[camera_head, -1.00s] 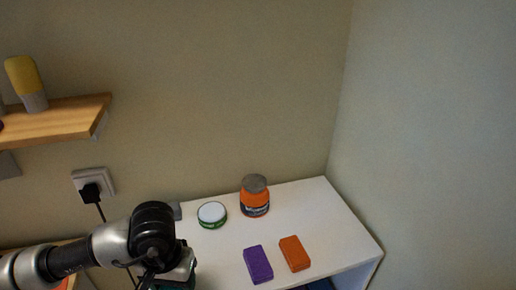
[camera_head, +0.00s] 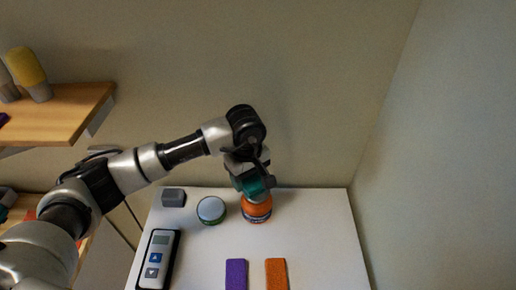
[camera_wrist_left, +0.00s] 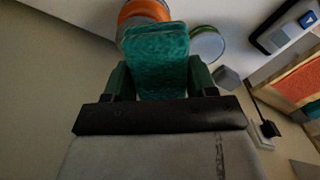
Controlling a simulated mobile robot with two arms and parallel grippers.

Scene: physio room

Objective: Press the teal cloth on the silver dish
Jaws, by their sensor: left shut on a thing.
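My left gripper (camera_head: 254,182) is shut on the teal cloth (camera_head: 259,187), a block-like teal piece. In the left wrist view the cloth (camera_wrist_left: 157,62) sits between the two fingers. The gripper is above the orange jar (camera_head: 257,211) at the back of the white table. A thin grey strip on top of the jar, seemingly the silver dish (camera_head: 256,199), shows just under the cloth, which hides most of it. I cannot tell whether cloth and dish touch. My right gripper is not in view.
On the white table (camera_head: 310,235) are a white-lidded green tin (camera_head: 211,210) left of the jar, a grey block (camera_head: 173,197), a handheld device (camera_head: 159,259), and purple (camera_head: 236,274) and orange (camera_head: 276,274) blocks in front. Walls stand behind and right.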

